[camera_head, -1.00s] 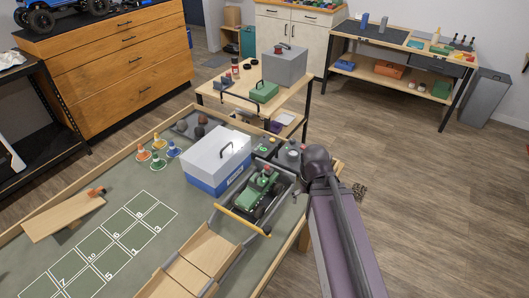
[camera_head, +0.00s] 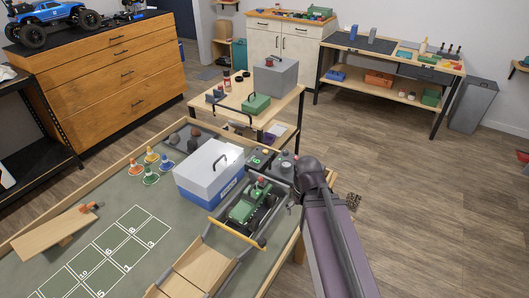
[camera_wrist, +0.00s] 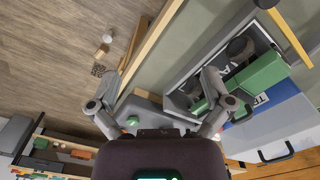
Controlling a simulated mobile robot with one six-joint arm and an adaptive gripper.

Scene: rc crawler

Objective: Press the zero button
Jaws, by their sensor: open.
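A small grey device with a green button (camera_wrist: 132,121) lies partly under my gripper in the wrist view; I cannot read any label on it. Which part is the zero button cannot be told. My gripper (camera_wrist: 160,76) is open and empty, its fingers spread on either side of the grey device. In the head view my arm hides part of the boxes. Contact with the button cannot be seen.
A green crawler (camera_head: 247,208) sits in a grey-railed frame beside the boxes. A white and blue case (camera_head: 207,175) stands left of it. Small cones, a wooden ramp and a numbered grid (camera_head: 122,248) occupy the table. Open floor (camera_head: 420,210) lies to the right.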

